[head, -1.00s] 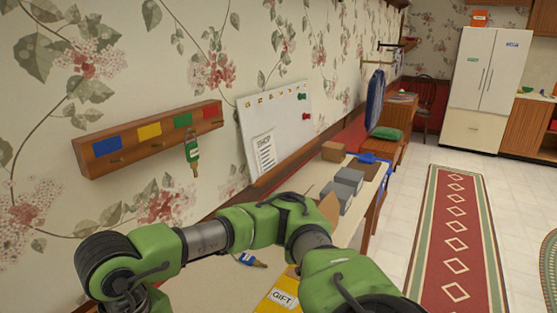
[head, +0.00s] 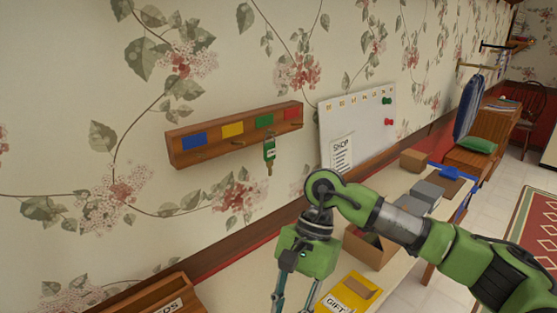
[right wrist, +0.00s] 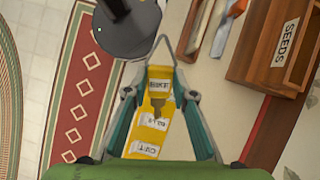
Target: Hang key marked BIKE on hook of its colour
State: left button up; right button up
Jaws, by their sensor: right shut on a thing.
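A wooden rack (head: 180,157) on the wall has blue, yellow (head: 232,130), green and red patches, each with a peg. A green-tagged key (head: 269,150) hangs at the green patch; the yellow patch's peg is bare. My right gripper (head: 294,300) points down below the rack, its fingertips cut off by the picture's lower edge. In the right wrist view, my right gripper (right wrist: 158,96) is shut on a yellow-tagged key (right wrist: 158,85). The tag's label is upside down and too small to read surely. My left gripper is not in view.
A yellow GIFT packet (head: 350,290) lies on the table below my right arm, beside an open cardboard box (head: 372,248). Grey boxes (head: 428,192) stand farther back. A wooden SEEDS box (head: 160,296) is at lower left. A whiteboard (head: 355,120) hangs right of the rack.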

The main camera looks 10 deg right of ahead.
jog(key=w+a+r+m+t+y+p, duration=0.4)
jog(key=w+a+r+m+t+y, duration=0.15)
jog(key=w+r+m+y, duration=0.5)
jog(key=w+d+r+m+t+p, duration=0.45)
jog(key=w+r+m+t, duration=0.35)
jog(key=w+t, duration=0.3)
jog(key=w+a+f+b, duration=0.1)
jog(key=w+a+b, duration=0.4)
jog(key=w, duration=0.4)
jog(key=shift+a+f+g+b, duration=0.15)
jog(key=shift+f+g+b, duration=0.1)
jog(key=shift+g+b, duration=0.15)
jog(key=shift+n, duration=0.25)
